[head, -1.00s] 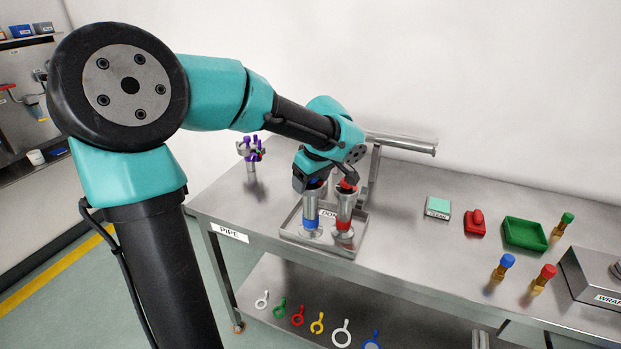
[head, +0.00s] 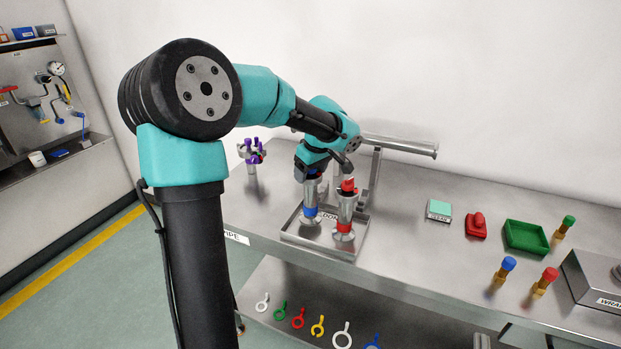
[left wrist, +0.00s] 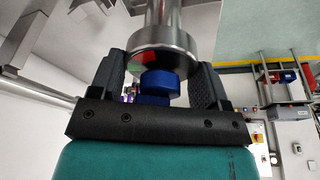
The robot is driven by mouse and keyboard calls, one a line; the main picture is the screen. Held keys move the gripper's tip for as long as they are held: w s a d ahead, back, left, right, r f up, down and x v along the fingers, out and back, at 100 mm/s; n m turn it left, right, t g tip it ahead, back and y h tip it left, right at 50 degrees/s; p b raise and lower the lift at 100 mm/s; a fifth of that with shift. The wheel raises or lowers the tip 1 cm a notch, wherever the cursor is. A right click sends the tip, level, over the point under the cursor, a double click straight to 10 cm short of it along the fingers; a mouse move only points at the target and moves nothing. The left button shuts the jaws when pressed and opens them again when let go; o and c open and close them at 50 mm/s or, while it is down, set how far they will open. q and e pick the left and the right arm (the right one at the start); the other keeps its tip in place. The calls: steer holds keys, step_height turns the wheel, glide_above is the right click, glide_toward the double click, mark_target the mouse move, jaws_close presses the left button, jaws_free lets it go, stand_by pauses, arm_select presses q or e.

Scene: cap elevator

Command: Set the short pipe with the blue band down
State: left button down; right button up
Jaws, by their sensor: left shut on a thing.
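My left gripper (head: 312,172) is shut on the short pipe with the blue band (head: 310,212), at its upper end. The pipe is metallic and roughly upright, over the back left part of the shallow metal tray (head: 290,238). I cannot tell whether its foot touches the tray floor. A similar short pipe with a red band (head: 345,226) stands in the tray just to the right. In the left wrist view, the gripper's fingers (left wrist: 158,82) are either side of the pipe's metal flange (left wrist: 165,50) and a blue part. My right gripper is not in view.
A metal stand with a horizontal tube (head: 400,145) is behind the tray. A holder with purple parts (head: 251,152) stands to the left. A green-topped box (head: 439,209), a red item (head: 476,225) and a green tray (head: 526,236) lie to the right, with bare bench between.

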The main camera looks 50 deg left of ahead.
arm_select(q)
steer(key=shift+f, duration=1.25)
steer(key=shift+c, duration=0.5)
jaws_free()
steer(key=v, duration=1.2)
